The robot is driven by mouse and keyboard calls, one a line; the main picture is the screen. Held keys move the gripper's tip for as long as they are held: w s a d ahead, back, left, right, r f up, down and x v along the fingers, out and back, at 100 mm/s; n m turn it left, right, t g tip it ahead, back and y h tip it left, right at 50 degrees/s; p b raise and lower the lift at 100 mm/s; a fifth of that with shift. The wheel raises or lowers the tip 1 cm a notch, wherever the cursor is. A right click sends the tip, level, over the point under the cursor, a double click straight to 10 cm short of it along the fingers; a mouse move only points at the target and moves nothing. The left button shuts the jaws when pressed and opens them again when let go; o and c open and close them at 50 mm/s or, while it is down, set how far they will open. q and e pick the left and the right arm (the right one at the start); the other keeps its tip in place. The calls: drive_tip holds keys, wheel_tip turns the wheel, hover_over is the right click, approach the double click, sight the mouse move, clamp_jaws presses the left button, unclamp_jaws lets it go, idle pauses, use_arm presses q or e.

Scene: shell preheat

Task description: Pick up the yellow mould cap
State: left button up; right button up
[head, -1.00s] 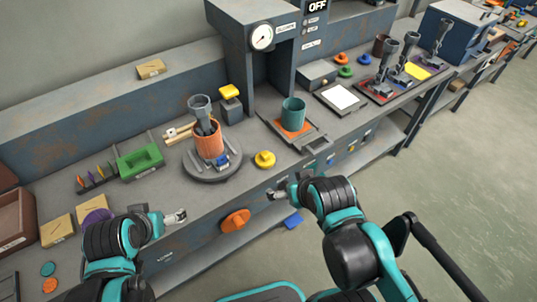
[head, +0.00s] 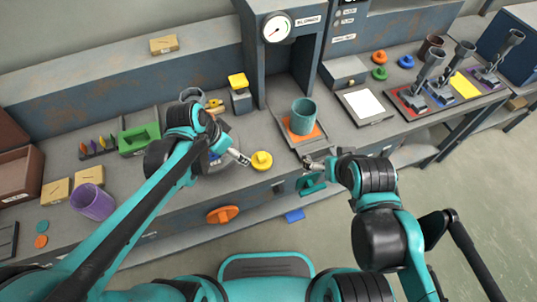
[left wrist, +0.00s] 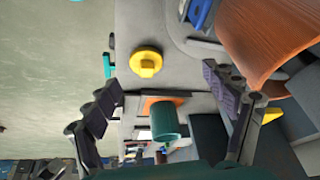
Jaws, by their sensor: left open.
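The yellow mould cap (head: 262,161), a round disc with a raised knob, lies flat on the bench near its front edge. It also shows in the left wrist view (left wrist: 146,62), unobstructed. My left gripper (head: 243,158) is just left of the cap in the head view. In the left wrist view its two fingers (left wrist: 160,85) are spread wide with nothing between them, and the cap is beyond them, apart from them. My right gripper (head: 308,164) is by the bench's front edge, right of the cap; its jaw opening is too small to judge.
A teal cup (head: 303,117) stands on an orange plate under the gauge press (head: 278,27). The orange cup (left wrist: 265,35) is close to my left gripper; my arm hides it in the head view.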

sight(261, 156)
use_arm(q)
drive_tip(key=w+d+f+m, duration=0.1)
drive_tip(key=d+f, duration=0.1)
drive_tip(key=w+d+f+m+g, duration=0.1)
drive_tip(key=d+f+m, duration=0.1)
drive_tip(key=w+d+f+m+h, duration=0.1)
drive_tip(key=d+f, duration=0.1)
drive_tip(key=shift+f+m+g, duration=0.15)
drive_tip(key=shift+m+g, duration=0.15)
drive_tip(key=shift+g, duration=0.1)
drive_tip(key=b+x, duration=0.1)
drive_tip(key=x, duration=0.1)
drive_tip(key=b+x, duration=0.1)
drive_tip(key=x, duration=0.1)
drive_tip(key=shift+s+d, duration=0.1)
drive_tip(key=shift+d, duration=0.2)
drive_tip(key=shift+d+f, duration=0.15)
drive_tip(key=shift+f, duration=0.25)
drive_tip(key=shift+r, duration=0.1)
drive_tip(key=shift+c, duration=1)
drive_tip(key=c, duration=1.1)
